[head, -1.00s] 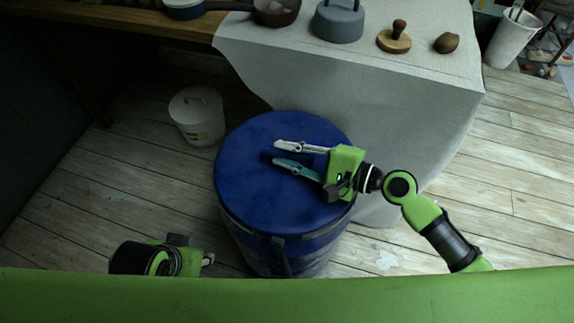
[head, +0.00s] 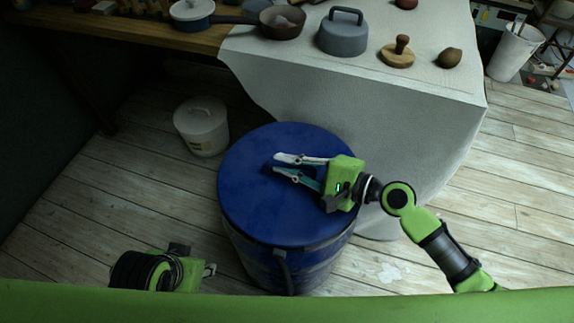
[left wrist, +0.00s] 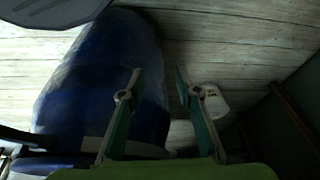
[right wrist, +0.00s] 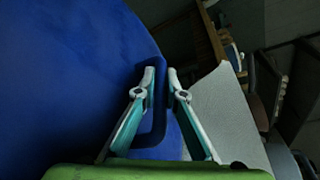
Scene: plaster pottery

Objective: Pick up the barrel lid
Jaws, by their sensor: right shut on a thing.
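The blue barrel lid (head: 252,205) covers the top of the blue barrel (head: 305,268), which stands on the plank floor. My right gripper (head: 270,163) lies over the lid, and in the right wrist view its fingers (right wrist: 160,75) are shut on the lid's blue handle (right wrist: 158,125). The lid also fills the left of that view (right wrist: 60,80). Whether the lid is apart from the barrel cannot be told. My left gripper (head: 211,270) is low, left of the barrel. In the left wrist view its fingers (left wrist: 157,75) are open and empty, with the barrel (left wrist: 75,85) beside them.
A white lidded bucket (head: 202,128) stands on the floor left of the barrel. Behind the barrel is a table with a white cloth (head: 390,100), holding a grey lidded pot (head: 342,35), a wooden stamp (head: 397,52) and a pan (head: 282,20).

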